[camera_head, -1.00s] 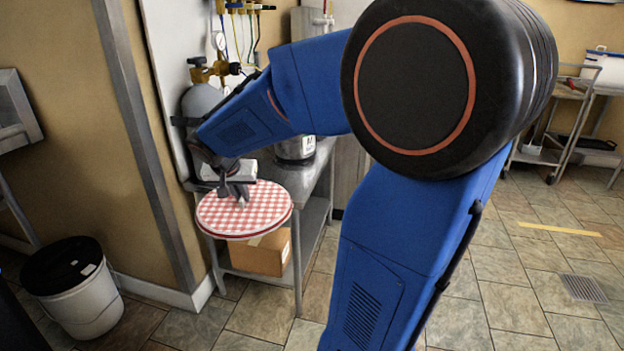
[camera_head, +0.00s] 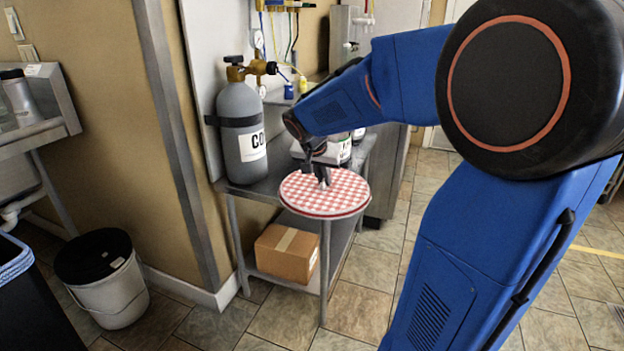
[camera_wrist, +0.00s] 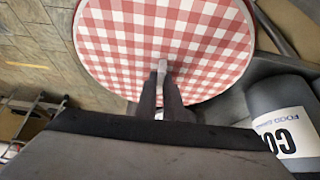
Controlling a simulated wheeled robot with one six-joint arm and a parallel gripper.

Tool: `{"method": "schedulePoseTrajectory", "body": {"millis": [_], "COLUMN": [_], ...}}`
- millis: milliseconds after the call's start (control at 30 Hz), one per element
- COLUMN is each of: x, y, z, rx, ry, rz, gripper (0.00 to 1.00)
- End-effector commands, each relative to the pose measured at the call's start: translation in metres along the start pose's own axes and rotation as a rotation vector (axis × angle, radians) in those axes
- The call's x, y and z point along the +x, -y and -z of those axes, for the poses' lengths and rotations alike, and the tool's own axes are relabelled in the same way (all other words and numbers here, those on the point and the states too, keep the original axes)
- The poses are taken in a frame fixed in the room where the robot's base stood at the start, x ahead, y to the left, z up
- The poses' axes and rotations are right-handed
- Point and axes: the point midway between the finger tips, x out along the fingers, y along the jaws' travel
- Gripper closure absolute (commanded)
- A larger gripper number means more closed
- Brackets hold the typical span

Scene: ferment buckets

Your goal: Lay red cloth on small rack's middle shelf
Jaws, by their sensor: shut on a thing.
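The red-and-white checked cloth (camera_head: 335,192) looks like a flat round disc with a dark red edge. My gripper (camera_head: 322,178) is shut on it near the middle of its top and holds it in front of a small steel table, its far edge overlapping the tabletop in the picture. The wrist view shows the cloth (camera_wrist: 165,35) filling the top, with both fingers (camera_wrist: 162,75) closed at its surface. I cannot tell whether the cloth touches the table. No small rack with a middle shelf can be made out for certain.
The steel table (camera_head: 262,187) bears a grey gas cylinder (camera_head: 240,135) and a white box. A cardboard box (camera_head: 285,252) sits on its lower shelf. A white bucket with a black lid (camera_head: 110,290) stands on the floor left. Tiled floor is clear in front of the table.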

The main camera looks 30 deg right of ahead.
Motion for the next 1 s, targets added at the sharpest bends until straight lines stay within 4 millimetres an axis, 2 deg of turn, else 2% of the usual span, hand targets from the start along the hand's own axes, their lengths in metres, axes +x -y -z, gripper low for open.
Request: {"method": "schedulePoseTrajectory", "body": {"millis": [400, 700, 767, 1000], "x": [0.033, 0.048, 0.052, 0.073], "y": [0.052, 0.079, 0.081, 0.08], "z": [0.055, 0.083, 0.084, 0.071], "rx": [0.0, 0.001, 0.0, 0.0], "ry": [0.001, 0.0, 0.001, 0.001], "rz": [-0.001, 0.0, -0.001, -0.001], "gripper": [1.0, 1.0, 1.0, 1.0]}}
